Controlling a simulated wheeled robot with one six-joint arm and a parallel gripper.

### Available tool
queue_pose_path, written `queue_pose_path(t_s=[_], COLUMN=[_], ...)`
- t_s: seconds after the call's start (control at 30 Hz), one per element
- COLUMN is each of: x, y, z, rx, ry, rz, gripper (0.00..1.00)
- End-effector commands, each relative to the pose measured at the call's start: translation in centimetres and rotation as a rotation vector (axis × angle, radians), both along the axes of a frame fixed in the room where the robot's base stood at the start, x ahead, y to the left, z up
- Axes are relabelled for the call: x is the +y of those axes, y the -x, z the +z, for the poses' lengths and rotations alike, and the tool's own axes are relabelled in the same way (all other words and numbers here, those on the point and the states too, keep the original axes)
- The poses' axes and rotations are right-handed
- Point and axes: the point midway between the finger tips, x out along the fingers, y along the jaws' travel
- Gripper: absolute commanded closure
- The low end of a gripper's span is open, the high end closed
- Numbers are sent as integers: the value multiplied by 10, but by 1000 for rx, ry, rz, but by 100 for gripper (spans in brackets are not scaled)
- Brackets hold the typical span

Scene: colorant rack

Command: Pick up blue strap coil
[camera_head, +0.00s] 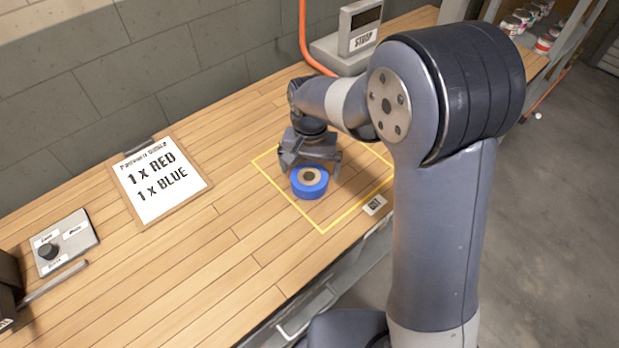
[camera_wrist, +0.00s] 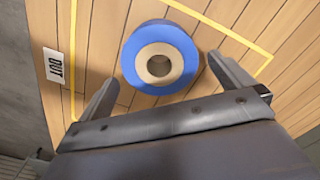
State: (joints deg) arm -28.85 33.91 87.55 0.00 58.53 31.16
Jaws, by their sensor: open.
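The blue strap coil (camera_head: 310,189) lies flat on the wooden bench, inside a yellow outlined square. It has a blue ring around a tan core with a hole. My gripper (camera_head: 309,166) is just behind and above the coil in the head view. In the wrist view, the coil (camera_wrist: 138,58) sits ahead of and between the two open fingers (camera_wrist: 165,88). The fingers appear apart from it, with nothing held. Part of the coil's far side is hidden by my gripper in the head view.
A clipboard reading "1 x RED, 1 x BLUE" (camera_head: 160,183) and a control box (camera_head: 64,243) lie to the left. A device marked "STRAP" (camera_head: 350,42) stands behind. Bare bench lies left of the coil.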

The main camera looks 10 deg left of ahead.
Motion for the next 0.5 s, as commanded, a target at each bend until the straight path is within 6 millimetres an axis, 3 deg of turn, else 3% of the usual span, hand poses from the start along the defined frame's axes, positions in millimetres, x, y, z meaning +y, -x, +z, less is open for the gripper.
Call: queue_pose_path(t_s=[0.2, 0.5], x=[0, 0], y=[1, 0], z=[-27, -30], rx=[2, 0], ry=[1, 0], rz=[0, 0], gripper=[0, 3])
